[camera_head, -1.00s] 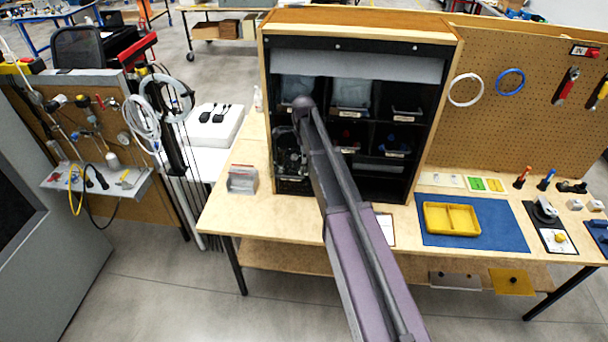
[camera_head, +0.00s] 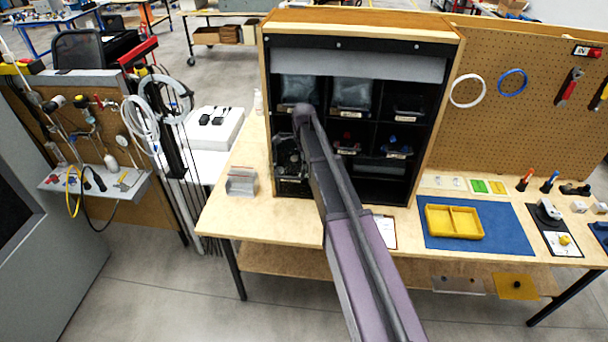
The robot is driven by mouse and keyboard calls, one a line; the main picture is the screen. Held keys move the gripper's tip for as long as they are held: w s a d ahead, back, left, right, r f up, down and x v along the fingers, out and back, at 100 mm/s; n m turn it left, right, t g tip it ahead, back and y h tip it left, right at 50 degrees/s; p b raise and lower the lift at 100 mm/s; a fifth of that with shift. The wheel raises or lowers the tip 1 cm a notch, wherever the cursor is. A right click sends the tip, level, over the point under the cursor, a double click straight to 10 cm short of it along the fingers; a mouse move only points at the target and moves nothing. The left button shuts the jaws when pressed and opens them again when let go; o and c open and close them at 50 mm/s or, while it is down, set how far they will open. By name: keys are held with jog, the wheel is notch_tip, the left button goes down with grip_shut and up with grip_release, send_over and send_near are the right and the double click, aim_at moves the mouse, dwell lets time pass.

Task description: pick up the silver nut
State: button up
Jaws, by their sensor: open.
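My arm reaches from the bottom of the view up to the black-fronted cabinet (camera_head: 443,130) on the wooden table. My gripper (camera_head: 290,168) is a dark shape at the lower left compartment of the cabinet, left of my forearm. It is open, but its fingertips are hard to make out against the dark interior. I cannot make out the silver nut. The compartment around the gripper is dark and partly covered by the gripper and arm.
A clear holder (camera_head: 241,181) stands left of the cabinet. A yellow tray (camera_head: 454,222) lies on a blue mat (camera_head: 507,230) at right.

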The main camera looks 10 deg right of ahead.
jog(key=shift+f+b, duration=1.3)
jog(key=shift+f, duration=0.35)
jog(key=shift+d, duration=0.1)
grip_shut()
